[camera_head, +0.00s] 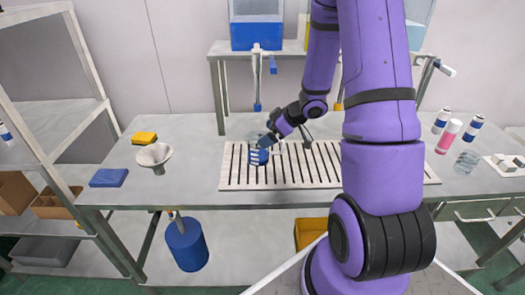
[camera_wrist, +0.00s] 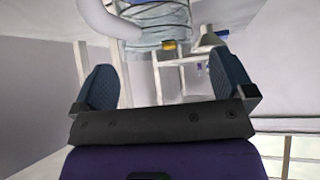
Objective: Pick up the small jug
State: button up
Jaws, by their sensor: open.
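The small jug (camera_head: 259,157) is pale with blue markings and stands on the table, by the left end of a slatted mat. In the wrist view the jug (camera_wrist: 165,22) shows at the top edge, partly cut off, with a grey curved handle at its left. My gripper (camera_head: 266,142) is directly over and beside the jug in the head view. In the wrist view my gripper (camera_wrist: 164,80) has its two blue pads wide apart with nothing between them. The jug lies beyond the fingertips. Whether they touch it cannot be told.
A white funnel (camera_head: 154,156), a yellow sponge (camera_head: 144,138) and a blue pad (camera_head: 109,178) are at the left. The slatted mat (camera_head: 310,168) lies under and right of my gripper. Spray cans (camera_head: 448,136) and a clear glass (camera_head: 467,162) stand at the right.

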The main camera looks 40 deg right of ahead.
jog(key=shift+d+f+x, duration=0.1)
jog(key=shift+d+x, duration=0.05)
jog(key=shift+x, duration=1.2)
jog(key=shift+d+f+x, duration=0.1)
jog(key=shift+d+x, duration=0.05)
jog(key=shift+x, duration=1.15)
jog(key=c, duration=0.8)
jog(key=shift+r, duration=0.15)
